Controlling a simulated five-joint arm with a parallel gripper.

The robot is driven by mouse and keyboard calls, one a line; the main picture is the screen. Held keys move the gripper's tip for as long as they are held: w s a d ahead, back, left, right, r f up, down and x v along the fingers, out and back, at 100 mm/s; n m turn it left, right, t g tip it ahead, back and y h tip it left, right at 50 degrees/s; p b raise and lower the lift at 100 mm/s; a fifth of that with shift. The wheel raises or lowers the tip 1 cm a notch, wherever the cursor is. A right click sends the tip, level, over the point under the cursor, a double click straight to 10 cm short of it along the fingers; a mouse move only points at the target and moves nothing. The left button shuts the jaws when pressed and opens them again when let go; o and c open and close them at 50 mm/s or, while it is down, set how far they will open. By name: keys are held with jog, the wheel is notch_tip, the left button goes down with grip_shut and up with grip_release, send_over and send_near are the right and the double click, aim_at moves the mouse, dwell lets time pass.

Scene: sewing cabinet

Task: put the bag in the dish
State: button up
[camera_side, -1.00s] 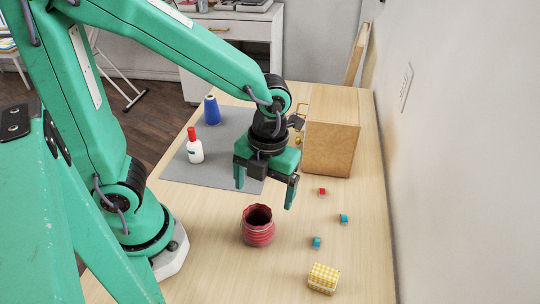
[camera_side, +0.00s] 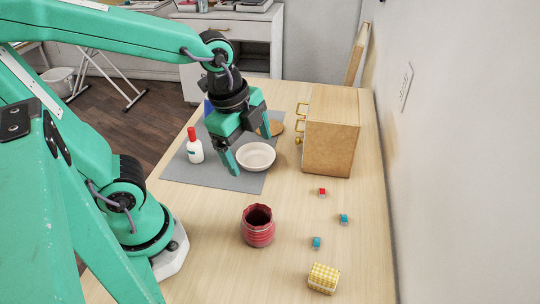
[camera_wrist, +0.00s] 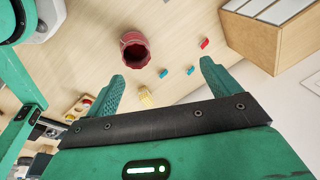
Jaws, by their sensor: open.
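The bag looks like the small yellow-and-white checked block (camera_side: 323,278) on the front right of the table. In the wrist view it (camera_wrist: 146,98) shows only in part, low between the fingers. The dish is a shallow whitish bowl (camera_side: 257,157) on the grey mat's right edge; it looks empty. My gripper (camera_side: 250,147) is open and empty. It is above the mat, close to the dish in the side view and far from the checked bag. Its fingers also show in the wrist view (camera_wrist: 162,74), spread apart.
A dark red jar (camera_side: 258,230) stands between the dish and the bag. Small red (camera_side: 322,191) and blue (camera_side: 344,218) pieces lie to its right. A wooden cabinet (camera_side: 331,135) stands behind them. A red-capped white bottle (camera_side: 195,150) is on the grey mat (camera_side: 215,176). A brown disc (camera_side: 275,128) lies farther back.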

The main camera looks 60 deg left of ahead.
jog(key=a+r+n, duration=0.1)
jog(key=n, duration=0.1)
jog(key=n+t, duration=0.1)
jog(key=n, duration=0.2)
jog(key=s+a+r+n, duration=0.1)
jog(key=n, duration=0.1)
jog(key=shift+a+r+n+t, duration=0.3)
jog(key=shift+a+t, duration=0.05)
jog(key=shift+t, duration=0.05)
jog(key=n, duration=0.2)
jog(key=a+r+n, duration=0.1)
jog(key=n, duration=0.1)
jog(key=s+a+n+t, duration=0.1)
jog(key=n, duration=0.1)
jog(key=shift+r, duration=0.4)
jog(key=shift+c, duration=0.2)
jog(key=shift+w+d, duration=0.1)
jog(key=shift+d, duration=0.05)
jog(key=d+f+n+g, duration=0.5)
jog(key=d+f+n, duration=0.4)
jog(key=n, duration=0.9)
jog(key=shift+w+d+f, duration=0.2)
jog(key=shift+w+f, duration=0.1)
jog(key=shift+f, duration=1.4)
jog(key=shift+f, duration=1.3)
